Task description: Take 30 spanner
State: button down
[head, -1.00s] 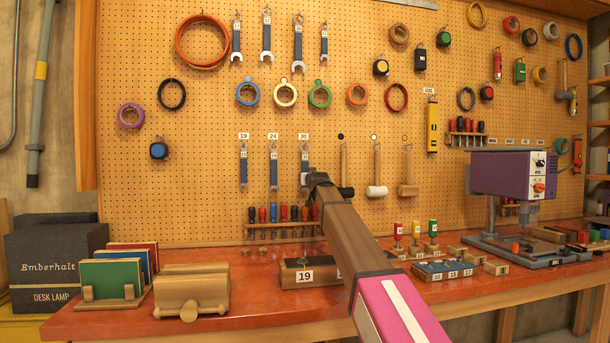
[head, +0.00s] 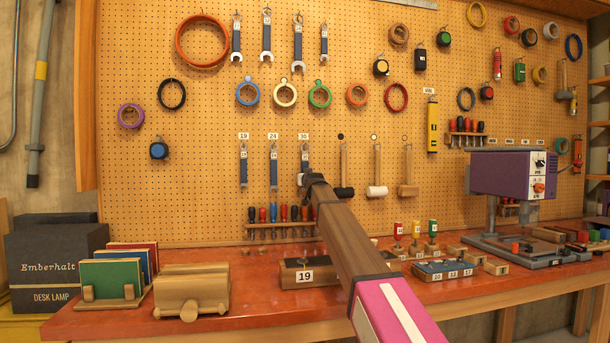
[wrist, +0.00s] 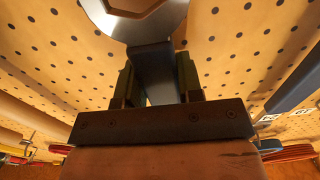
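The 30 spanner (head: 304,155) hangs on the pegboard under the label 30, rightmost of a row of three, with a dark blue handle. My gripper (head: 307,180) is at its lower end in the head view and hides part of it. In the wrist view the spanner's bright metal jaw (wrist: 135,20) sticks out past my gripper (wrist: 156,85). Its shank runs between the two fingers, which sit close against both sides. The fingers look shut on it, though the contact is partly in shadow.
The 24 spanner (head: 274,168) and the 19 spanner (head: 243,167) hang to the left. A black-headed mallet (head: 344,190) hangs close on the right. A rack of screwdrivers (head: 283,228) is just below, above the red bench (head: 250,300).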

jog(key=shift+r, duration=0.2)
jog(key=shift+r, duration=0.2)
jog(key=v, duration=1.8)
jog(key=shift+r, duration=0.5)
jog(key=c, duration=1.6)
grip_release()
grip_shut()
